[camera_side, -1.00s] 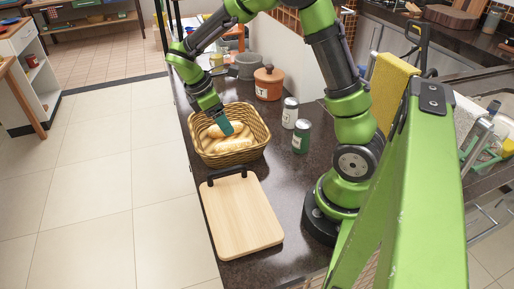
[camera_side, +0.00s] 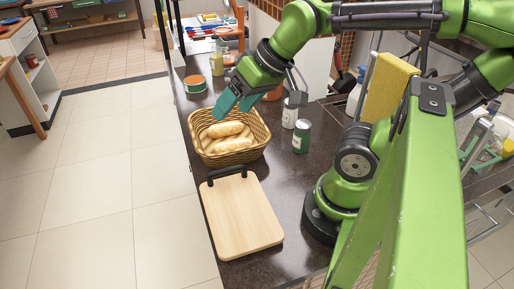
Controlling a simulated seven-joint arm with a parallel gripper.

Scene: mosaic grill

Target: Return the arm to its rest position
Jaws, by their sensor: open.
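My gripper (camera_side: 238,106) is raised above the back of a wicker basket (camera_side: 247,150), its teal fingers spread apart with nothing between them. Bread rolls (camera_side: 226,138) lie in the basket, apart from the fingers. My arm reaches across the upper right of the view, its elbow bent high over the counter and its base behind the green post.
A wooden board (camera_side: 243,216) with a black handle lies in front of the basket. Two cans, one white (camera_side: 290,113) and one green (camera_side: 301,137), stand to its right. A green tin (camera_side: 195,84) stands behind. A green post (camera_side: 415,200) fills the right foreground, by a yellow towel (camera_side: 391,90).

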